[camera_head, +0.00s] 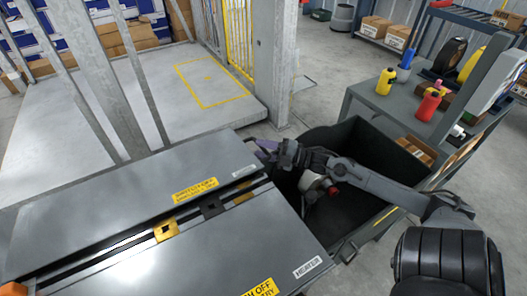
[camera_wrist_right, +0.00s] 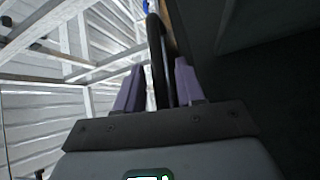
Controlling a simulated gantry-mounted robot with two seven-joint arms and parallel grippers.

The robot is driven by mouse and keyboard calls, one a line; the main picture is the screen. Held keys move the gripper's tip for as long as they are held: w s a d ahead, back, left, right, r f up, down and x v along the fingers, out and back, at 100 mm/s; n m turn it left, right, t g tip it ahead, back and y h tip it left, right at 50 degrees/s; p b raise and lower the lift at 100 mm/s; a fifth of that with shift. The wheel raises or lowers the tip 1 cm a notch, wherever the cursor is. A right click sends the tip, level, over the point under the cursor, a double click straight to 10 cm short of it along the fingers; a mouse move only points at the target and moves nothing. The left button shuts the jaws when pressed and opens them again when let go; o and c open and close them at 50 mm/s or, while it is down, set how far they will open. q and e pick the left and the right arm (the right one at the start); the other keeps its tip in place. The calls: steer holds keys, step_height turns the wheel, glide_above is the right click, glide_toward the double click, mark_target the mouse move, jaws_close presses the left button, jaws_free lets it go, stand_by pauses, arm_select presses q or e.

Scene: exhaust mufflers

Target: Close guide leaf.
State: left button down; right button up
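Two grey metal leaves lie side by side with a slot between them: a far one (camera_head: 120,205) and a near one (camera_head: 215,245). I cannot tell for sure which is the guide leaf. My right gripper (camera_head: 262,150) is at the far leaf's right end, its fingers hard to see there. In the right wrist view my right gripper (camera_wrist_right: 157,88) has a dark bar (camera_wrist_right: 157,50) between its two purple fingers, close against them. It looks shut on the bar; what the bar joins is hidden. My left gripper is not in view.
A yellow block (camera_head: 166,230) and a black block (camera_head: 212,206) sit along the slot. A dark open bin (camera_head: 370,145) lies under my right arm. A grey bench (camera_head: 385,100) with bottles stands at right. A concrete post (camera_head: 273,60) rises behind the gripper.

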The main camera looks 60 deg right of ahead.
jaws_close()
steer(key=shift+f, duration=0.1)
stand_by(0.3)
steer(key=shift+f+n+t+y+b, duration=0.3)
steer(key=shift+f+n+b, duration=0.3)
steer(key=shift+f, duration=0.35)
jaws_free()
